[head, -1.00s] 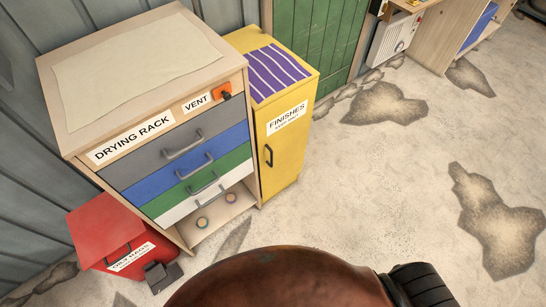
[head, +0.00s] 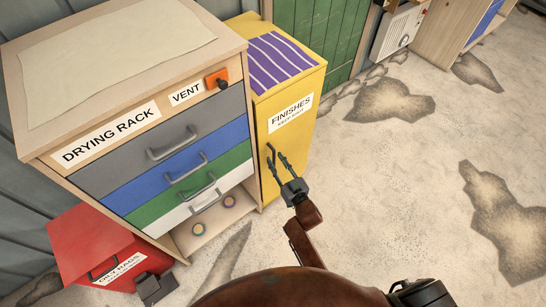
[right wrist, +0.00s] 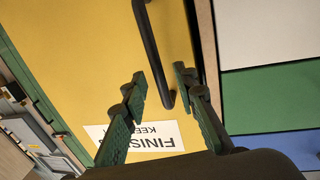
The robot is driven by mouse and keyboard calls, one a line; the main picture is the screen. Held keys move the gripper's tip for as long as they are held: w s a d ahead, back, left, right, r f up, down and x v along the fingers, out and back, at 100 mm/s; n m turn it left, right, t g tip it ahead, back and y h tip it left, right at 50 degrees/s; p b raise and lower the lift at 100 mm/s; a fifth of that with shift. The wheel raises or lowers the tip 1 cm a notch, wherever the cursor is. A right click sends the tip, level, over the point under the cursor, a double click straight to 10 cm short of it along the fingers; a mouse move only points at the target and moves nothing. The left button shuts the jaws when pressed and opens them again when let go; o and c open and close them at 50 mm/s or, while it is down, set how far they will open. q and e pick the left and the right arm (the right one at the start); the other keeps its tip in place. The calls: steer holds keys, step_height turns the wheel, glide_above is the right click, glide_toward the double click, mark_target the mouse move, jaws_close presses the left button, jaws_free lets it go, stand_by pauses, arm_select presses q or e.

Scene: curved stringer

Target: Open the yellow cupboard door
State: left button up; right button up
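The yellow cupboard (head: 300,86) stands right of the drying rack, and its front door (head: 291,150) looks shut. A dark bar handle is on the door's left side; in the head view my fingers overlap it, and in the right wrist view the handle (right wrist: 151,45) shows clearly. My right gripper (head: 276,156) is open at the handle. In the right wrist view the handle's end lies between the two spread fingers (right wrist: 160,82); I cannot tell whether they touch it. My left gripper is not in view.
The drying rack (head: 110,150) with grey, blue, green and white drawers stands left of the cupboard. A red oily-rags bin (head: 90,240) sits at its foot. A green door (head: 318,30) is behind. The concrete floor (head: 380,190) to the right is clear.

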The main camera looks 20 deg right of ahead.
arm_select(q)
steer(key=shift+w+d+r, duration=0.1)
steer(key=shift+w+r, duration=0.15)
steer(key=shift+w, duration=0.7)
arm_select(e)
steer(key=shift+w+a, duration=0.15)
steer(key=shift+w, duration=1.05)
steer(key=shift+c, duration=0.5)
jaws_close()
